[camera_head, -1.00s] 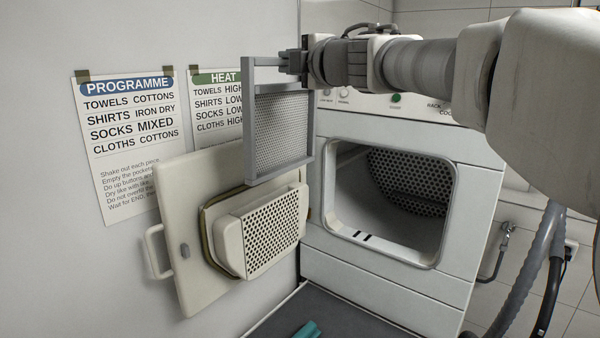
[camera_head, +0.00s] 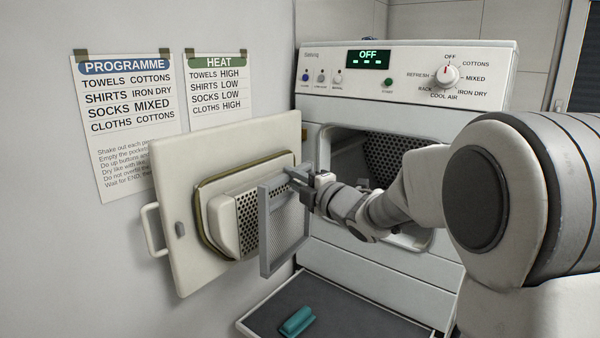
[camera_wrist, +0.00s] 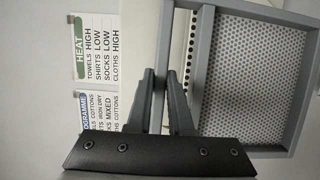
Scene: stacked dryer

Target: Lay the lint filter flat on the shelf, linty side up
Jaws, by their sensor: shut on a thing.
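The lint filter is a grey rectangular frame with fine mesh (camera_head: 283,232). My gripper (camera_head: 299,183) is shut on its upper edge bar and holds it upright in front of the open dryer door. In the wrist view the filter (camera_wrist: 252,75) extends to the right of my gripper (camera_wrist: 172,80), whose fingers close on the frame's side bar. I cannot make out lint on the mesh. The shelf (camera_head: 355,312) is the dark pull-out surface below the dryer opening, lower than the filter. A teal object (camera_head: 297,321) lies on its front left part.
The open dryer door (camera_head: 185,225) with its perforated block is at the left, close behind the filter. The shelf's middle and right are clear.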

